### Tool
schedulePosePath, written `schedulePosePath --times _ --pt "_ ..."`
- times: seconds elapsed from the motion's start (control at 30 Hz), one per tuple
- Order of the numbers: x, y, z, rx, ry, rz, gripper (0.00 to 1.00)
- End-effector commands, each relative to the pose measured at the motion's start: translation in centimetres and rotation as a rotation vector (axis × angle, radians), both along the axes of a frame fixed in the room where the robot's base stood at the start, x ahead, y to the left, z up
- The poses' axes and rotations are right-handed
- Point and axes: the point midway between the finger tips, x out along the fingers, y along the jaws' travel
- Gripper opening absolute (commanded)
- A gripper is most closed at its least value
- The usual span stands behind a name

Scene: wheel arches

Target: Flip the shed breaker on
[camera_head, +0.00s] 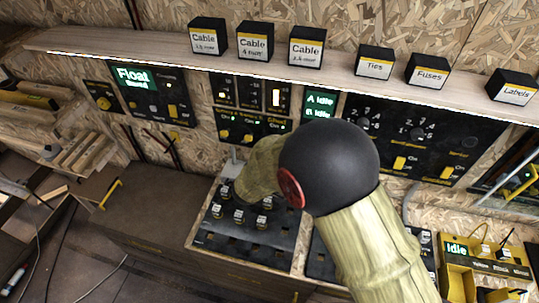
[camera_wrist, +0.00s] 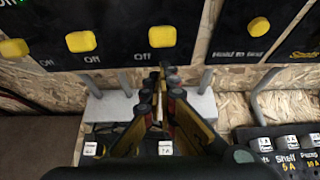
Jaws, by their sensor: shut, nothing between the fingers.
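Several yellow breaker toggles sit on a black panel (camera_head: 240,126) on the wall. In the wrist view three toggles show, a left one (camera_wrist: 13,48), a middle one (camera_wrist: 81,41) and a right one (camera_wrist: 162,37), with "Off" printed below. Their names are cut off there and too small to read in the head view, so I cannot tell which is the shed breaker. My gripper (camera_wrist: 160,78) is shut and empty, its tips just below the right toggle; contact cannot be told. My arm hides the gripper in the head view.
A yellow "Hold to test" knob (camera_wrist: 258,26) is right of the toggles. Pale blocks (camera_wrist: 112,106) with grey conduits stand below the panel. A fuse tray (camera_head: 245,250) lies under my arm. A shelf (camera_head: 150,46) with labelled boxes runs above the panels.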

Motion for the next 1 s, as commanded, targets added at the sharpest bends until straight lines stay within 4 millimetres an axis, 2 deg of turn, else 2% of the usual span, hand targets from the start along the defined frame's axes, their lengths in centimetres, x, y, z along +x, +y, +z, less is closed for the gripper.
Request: schedulePosePath --times 0.53,0.83,1.0 --pt "0.0 0.0 1.8 0.0 -0.003 -0.001 0.0" --pt "0.0 0.0 1.6 0.0 -0.003 -0.001 0.0" --pt "-0.1 0.5 0.1 0.0 -0.003 -0.001 0.0"
